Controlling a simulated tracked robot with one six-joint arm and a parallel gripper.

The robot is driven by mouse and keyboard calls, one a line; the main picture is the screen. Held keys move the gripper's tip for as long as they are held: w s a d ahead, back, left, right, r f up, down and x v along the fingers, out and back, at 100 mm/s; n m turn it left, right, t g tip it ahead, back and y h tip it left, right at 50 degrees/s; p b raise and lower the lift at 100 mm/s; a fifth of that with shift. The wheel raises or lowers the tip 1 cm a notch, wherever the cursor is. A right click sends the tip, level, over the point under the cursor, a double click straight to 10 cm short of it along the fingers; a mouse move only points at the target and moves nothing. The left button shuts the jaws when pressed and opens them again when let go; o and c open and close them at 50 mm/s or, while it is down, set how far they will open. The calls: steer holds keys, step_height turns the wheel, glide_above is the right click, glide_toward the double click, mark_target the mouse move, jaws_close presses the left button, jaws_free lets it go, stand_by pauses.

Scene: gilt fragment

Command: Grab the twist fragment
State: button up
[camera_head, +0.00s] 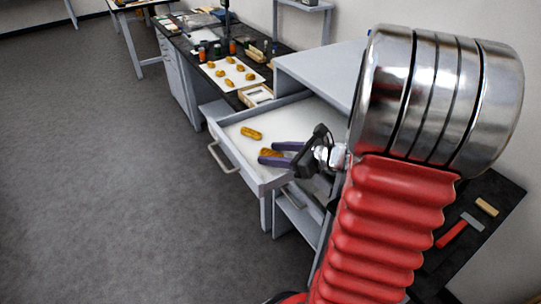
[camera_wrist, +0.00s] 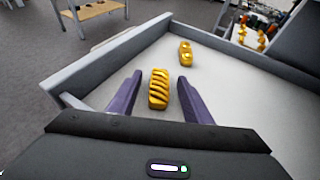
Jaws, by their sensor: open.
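The twist fragment (camera_wrist: 158,89) is a gold block with slanting grooves, lying on the pale floor of an open drawer (camera_head: 222,150). In the wrist view it sits between the two purple fingers of my gripper (camera_wrist: 160,77), with a gap showing on each side. My gripper is open. In the head view the fragment (camera_head: 269,153) is partly hidden by my fingers (camera_head: 268,152). Whether the fingers are level with it in height I cannot tell.
A second gold fragment (camera_wrist: 185,53) with rounded lobes lies farther off in the drawer; it also shows in the head view (camera_head: 251,133). The drawer's raised walls surround both. A white tray (camera_head: 240,85) with several gold pieces stands on the black bench behind.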

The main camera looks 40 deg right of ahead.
steer(key=shift+c, duration=0.3)
steer(key=c, duration=1.1)
